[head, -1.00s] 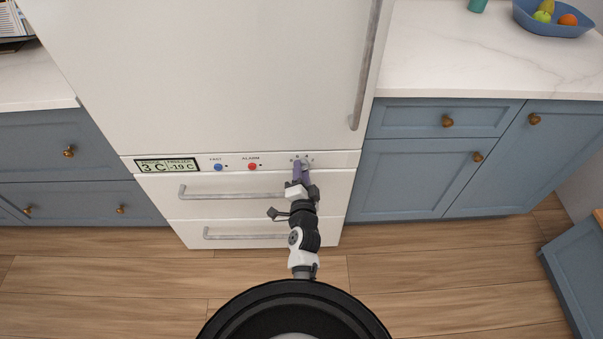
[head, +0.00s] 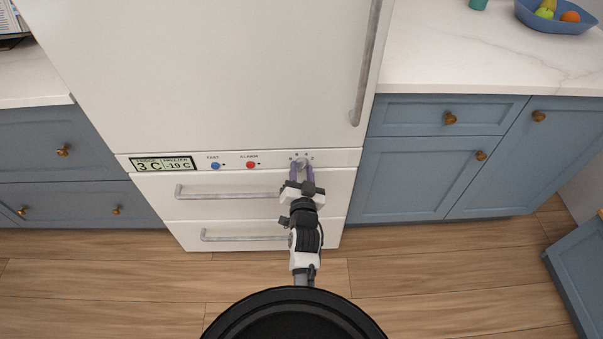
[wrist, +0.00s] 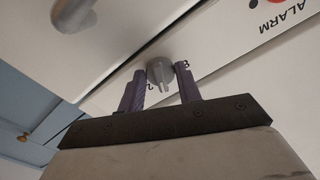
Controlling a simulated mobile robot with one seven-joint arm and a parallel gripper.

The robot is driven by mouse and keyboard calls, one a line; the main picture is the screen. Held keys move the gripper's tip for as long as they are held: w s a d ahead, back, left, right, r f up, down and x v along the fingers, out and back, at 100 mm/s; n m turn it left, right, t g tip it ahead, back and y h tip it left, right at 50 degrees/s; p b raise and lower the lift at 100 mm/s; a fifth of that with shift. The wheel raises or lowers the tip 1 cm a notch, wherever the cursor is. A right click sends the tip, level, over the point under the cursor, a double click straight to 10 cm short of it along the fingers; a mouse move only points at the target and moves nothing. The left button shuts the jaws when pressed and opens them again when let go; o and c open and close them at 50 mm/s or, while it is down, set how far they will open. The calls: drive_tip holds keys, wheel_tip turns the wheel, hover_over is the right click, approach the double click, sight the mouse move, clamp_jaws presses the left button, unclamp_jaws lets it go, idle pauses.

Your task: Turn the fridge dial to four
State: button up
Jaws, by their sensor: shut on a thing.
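The fridge dial (head: 301,163) is a small grey knob at the right end of the white control strip, with small marks around it. In the wrist view the dial (wrist: 161,73) shows a raised ridge, with the figures 2 and 3 beside it. I cannot tell which number it is set to. My gripper (head: 301,173) reaches up to it from below. Its two purple fingers, seen also in the wrist view (wrist: 160,88), stand one on each side of the dial and are shut on it.
The strip also holds a display (head: 164,163) reading 3 C and -19 C, a blue button (head: 215,166) and a red alarm button (head: 250,165). Drawer handles (head: 228,191) lie below left, and a long door handle (head: 366,65) above right. The floor (head: 440,270) is clear.

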drive_tip(key=shift+r, duration=0.15)
idle(0.3)
drive_tip(key=o, duration=1)
